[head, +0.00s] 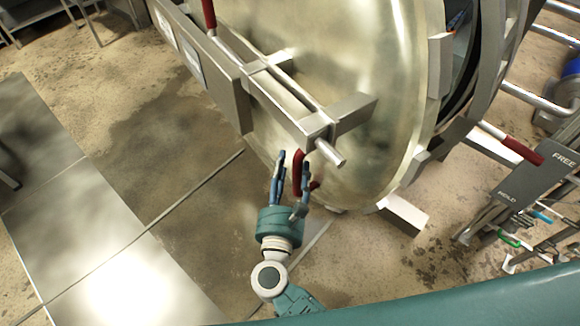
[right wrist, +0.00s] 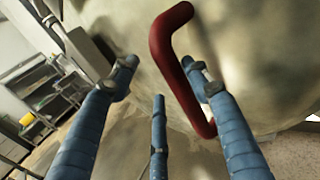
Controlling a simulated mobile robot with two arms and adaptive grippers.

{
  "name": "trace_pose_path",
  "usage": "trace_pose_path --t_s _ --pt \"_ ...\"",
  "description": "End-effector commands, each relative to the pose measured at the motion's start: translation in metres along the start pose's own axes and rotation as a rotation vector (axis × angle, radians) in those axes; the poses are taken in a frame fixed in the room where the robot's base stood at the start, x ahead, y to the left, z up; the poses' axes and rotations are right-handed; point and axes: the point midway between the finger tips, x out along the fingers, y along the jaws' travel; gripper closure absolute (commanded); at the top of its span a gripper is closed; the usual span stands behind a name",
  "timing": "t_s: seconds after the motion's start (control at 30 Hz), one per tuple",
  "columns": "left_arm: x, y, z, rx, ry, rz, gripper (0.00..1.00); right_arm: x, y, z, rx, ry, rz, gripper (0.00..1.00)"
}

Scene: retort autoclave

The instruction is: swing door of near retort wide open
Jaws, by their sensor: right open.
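The near retort's round metal door (head: 360,60) fills the upper middle of the head view. It stands ajar, with a dark gap between it and the vessel ring (head: 490,70) at right. A red handle (head: 298,172) sits low on the door's face, and it also shows in the right wrist view (right wrist: 171,57). My right gripper (head: 290,172) is open at this handle. In the right wrist view its blue fingers (right wrist: 163,82) are spread, with the handle close to the right finger. Whether they touch cannot be told. My left gripper is out of view.
A metal bar assembly (head: 290,95) crosses the door's face, with another red grip (head: 208,14) at top. A grey panel marked FREE and HOLD (head: 522,178) and a red-gripped lever (head: 510,145) stand at right. The floor (head: 150,140) to the left is mostly clear.

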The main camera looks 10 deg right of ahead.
Motion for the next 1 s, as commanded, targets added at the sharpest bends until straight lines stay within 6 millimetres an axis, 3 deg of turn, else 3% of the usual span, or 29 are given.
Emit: trace_pose_path --t_s 0.5,0.7,0.97,1.0 --pt "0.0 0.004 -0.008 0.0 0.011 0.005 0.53 -0.097 -0.001 -0.001 0.0 0.004 0.001 0.54" --pt "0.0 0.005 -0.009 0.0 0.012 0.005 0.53 -0.112 -0.002 -0.001 0.0 0.001 0.0 0.54" --pt "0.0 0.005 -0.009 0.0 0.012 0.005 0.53 -0.112 -0.002 0.0 0.0 0.001 -0.001 0.54" --pt "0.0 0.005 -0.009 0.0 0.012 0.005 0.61 -0.112 -0.002 -0.001 -0.002 0.001 0.0 0.54"
